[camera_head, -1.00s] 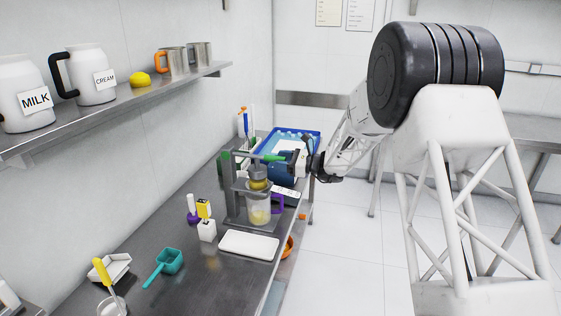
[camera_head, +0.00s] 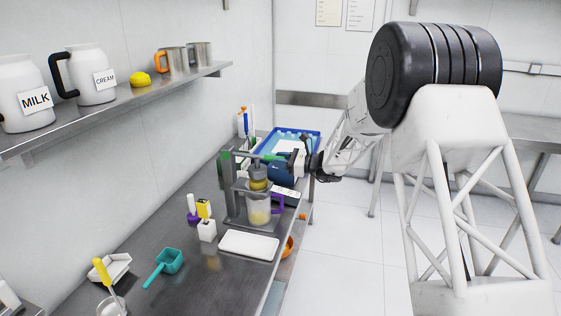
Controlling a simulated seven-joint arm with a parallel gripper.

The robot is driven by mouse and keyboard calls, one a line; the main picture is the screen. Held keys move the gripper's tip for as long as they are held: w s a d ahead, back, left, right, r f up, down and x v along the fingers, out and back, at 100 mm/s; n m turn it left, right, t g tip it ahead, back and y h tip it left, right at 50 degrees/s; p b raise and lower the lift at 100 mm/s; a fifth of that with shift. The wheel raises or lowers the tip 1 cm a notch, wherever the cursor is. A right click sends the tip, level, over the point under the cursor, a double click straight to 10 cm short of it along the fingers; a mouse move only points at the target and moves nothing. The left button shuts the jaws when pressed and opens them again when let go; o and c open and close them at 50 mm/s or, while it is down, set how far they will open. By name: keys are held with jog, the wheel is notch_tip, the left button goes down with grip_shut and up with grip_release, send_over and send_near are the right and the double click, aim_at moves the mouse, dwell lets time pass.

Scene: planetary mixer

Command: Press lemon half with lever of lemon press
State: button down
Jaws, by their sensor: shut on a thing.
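The lemon press (camera_head: 231,200) is a grey metal stand on the steel table. Its lever (camera_head: 271,157), with a green part, reaches out to the right near the top. My gripper (camera_head: 287,158) is at the lever's right end and is shut on it; the fingertips are small and partly hidden. The press head (camera_head: 258,171) is over a yellow lemon half (camera_head: 258,185), mostly covered. A clear jug (camera_head: 258,211) with a purple handle stands under it and holds pale yellow liquid.
A blue tray (camera_head: 317,136) is behind the press. A white flat tray (camera_head: 249,244), small bottles (camera_head: 206,230) and a teal scoop (camera_head: 169,262) are in front. A wall shelf (camera_head: 180,88) with jugs and a lemon (camera_head: 140,79) is on the left.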

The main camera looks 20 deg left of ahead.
jog(key=shift+r, duration=0.15)
jog(key=shift+r+h, duration=0.4)
jog(key=shift+r, duration=0.35)
jog(key=r+h, duration=0.1)
jog(key=r, duration=0.1)
jog(key=a+r+h, duration=0.1)
jog(key=r+h, duration=0.1)
jog(key=r, duration=0.1)
jog(key=a+r+h, duration=0.1)
jog(key=r, duration=0.1)
jog(key=shift+r, duration=0.25)
jog(key=a+r+h, duration=0.5)
jog(key=a+h, duration=0.2)
jog(key=a, duration=0.2)
jog(key=a+r+h, duration=0.6)
jog(key=a, duration=0.4)
jog(key=shift+a+h, duration=0.2)
jog(key=shift+h, duration=0.2)
